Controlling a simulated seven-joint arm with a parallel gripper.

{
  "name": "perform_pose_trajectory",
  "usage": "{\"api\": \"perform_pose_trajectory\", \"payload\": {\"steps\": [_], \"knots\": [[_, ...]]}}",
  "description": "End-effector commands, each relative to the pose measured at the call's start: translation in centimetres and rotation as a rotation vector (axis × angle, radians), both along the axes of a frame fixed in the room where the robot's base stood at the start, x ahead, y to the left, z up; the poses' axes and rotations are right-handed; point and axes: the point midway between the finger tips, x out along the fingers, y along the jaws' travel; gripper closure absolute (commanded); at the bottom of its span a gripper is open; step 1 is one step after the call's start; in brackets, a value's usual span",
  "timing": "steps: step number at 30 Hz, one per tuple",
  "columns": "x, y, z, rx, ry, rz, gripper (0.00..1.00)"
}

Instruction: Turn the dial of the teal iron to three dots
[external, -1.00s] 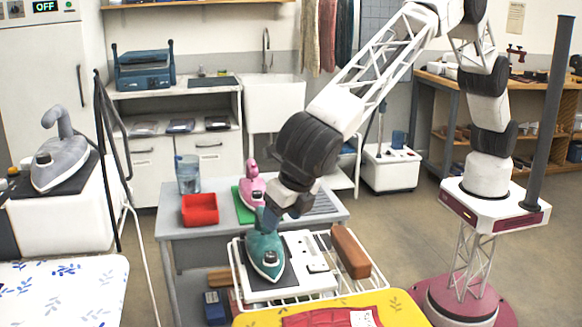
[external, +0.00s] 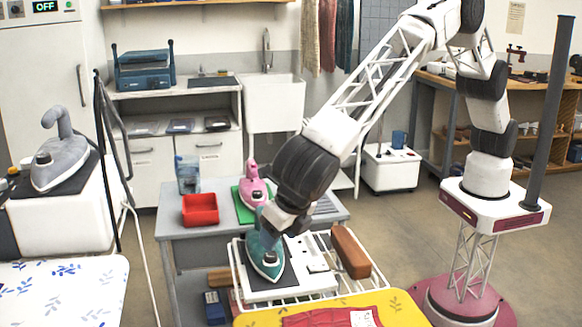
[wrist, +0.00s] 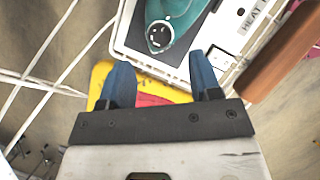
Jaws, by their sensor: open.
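The teal iron (external: 266,265) rests on a dark pad on the white ironing station. Its round dial (wrist: 159,35), dark with a pale rim and small light marks, shows in the wrist view at top centre. I cannot read its setting. My gripper (wrist: 162,80) is open and empty, with two blue fingers apart. In the wrist view, the dial lies beyond the fingertips, roughly between their lines. In the external view, my gripper points down close over the iron and hides its handle. I cannot tell whether they touch.
A white wire rack surrounds the station, with a brown block (external: 350,251) at right. A yellow board with red cloth (external: 330,318) lies in front. A pink iron (external: 254,185) and red bin (external: 200,209) stand behind. A grey iron (external: 60,160) stands far left.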

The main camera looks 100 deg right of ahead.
Motion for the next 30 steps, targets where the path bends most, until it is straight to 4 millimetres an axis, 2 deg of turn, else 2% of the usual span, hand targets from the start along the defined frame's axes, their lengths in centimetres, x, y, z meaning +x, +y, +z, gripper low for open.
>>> {"api": "perform_pose_trajectory", "payload": {"steps": [12, 18, 26, 30], "knots": [[1.0, -1.5, -4.2, 0.001, -0.002, 0.001, 0.42], [1.2, -1.7, -5.0, 0.001, -0.002, 0.001, 0.42], [1.2, -1.8, -5.0, 0.001, -0.002, 0.0, 0.42], [1.2, -1.8, -5.0, 0.001, -0.002, 0.0, 0.62]]}}
